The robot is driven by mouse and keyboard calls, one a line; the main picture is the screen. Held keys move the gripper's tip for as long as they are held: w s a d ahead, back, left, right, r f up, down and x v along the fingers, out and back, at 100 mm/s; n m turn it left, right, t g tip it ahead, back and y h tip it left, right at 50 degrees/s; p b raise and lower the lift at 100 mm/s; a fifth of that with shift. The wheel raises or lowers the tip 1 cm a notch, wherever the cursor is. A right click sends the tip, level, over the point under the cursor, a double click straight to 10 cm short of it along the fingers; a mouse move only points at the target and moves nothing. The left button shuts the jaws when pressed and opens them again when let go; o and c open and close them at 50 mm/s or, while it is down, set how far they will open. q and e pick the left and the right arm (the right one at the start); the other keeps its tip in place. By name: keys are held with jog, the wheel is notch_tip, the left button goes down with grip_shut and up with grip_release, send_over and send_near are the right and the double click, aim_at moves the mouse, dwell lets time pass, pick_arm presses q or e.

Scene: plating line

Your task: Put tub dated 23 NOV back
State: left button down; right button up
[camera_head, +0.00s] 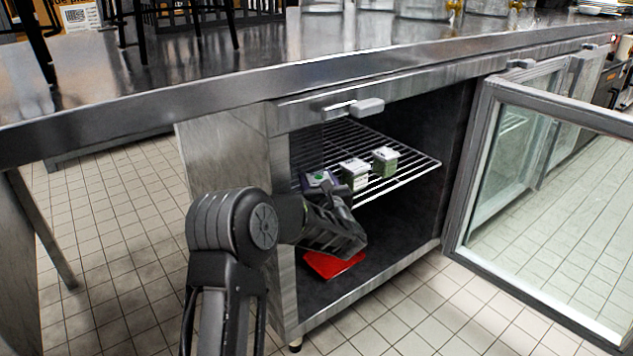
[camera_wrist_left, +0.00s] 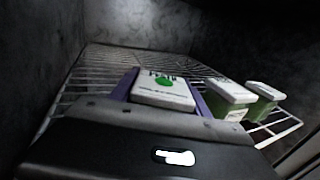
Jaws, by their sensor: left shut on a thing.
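A small tub with a white lid and a green dot (camera_wrist_left: 162,90) sits between the purple fingers of my left gripper (camera_head: 320,179), which is shut on it. The tub's lid also shows in the head view (camera_head: 319,176). Its label print is too small to read, so I cannot tell its date. The gripper is inside the open cabinet, at the left part of the wire shelf (camera_head: 408,176). I cannot tell whether the tub touches the wires. Two more white-lidded tubs with green sides, a nearer one (camera_head: 354,172) and a farther one (camera_head: 384,160), stand on the shelf to its right. My right gripper is out of view.
The glass door (camera_head: 545,190) stands open to the right. A red flat thing (camera_head: 333,264) lies on the cabinet floor below the shelf, partly behind my arm. The steel counter (camera_head: 300,62) overhangs the opening. The cabinet's left wall (camera_wrist_left: 38,55) is close to the gripper.

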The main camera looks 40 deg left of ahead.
pick_arm(q)
jog(key=c, duration=0.5)
grip_release()
jog(key=shift+f, duration=0.1)
jog(key=shift+s+d+r, duration=0.2)
jog(key=shift+d, duration=0.1)
jog(key=p+v, duration=0.2)
jog(key=v, duration=0.6)
jog(key=shift+p, duration=0.35)
jog(key=shift+b+v, duration=0.65)
jog(key=shift+v, duration=1.05)
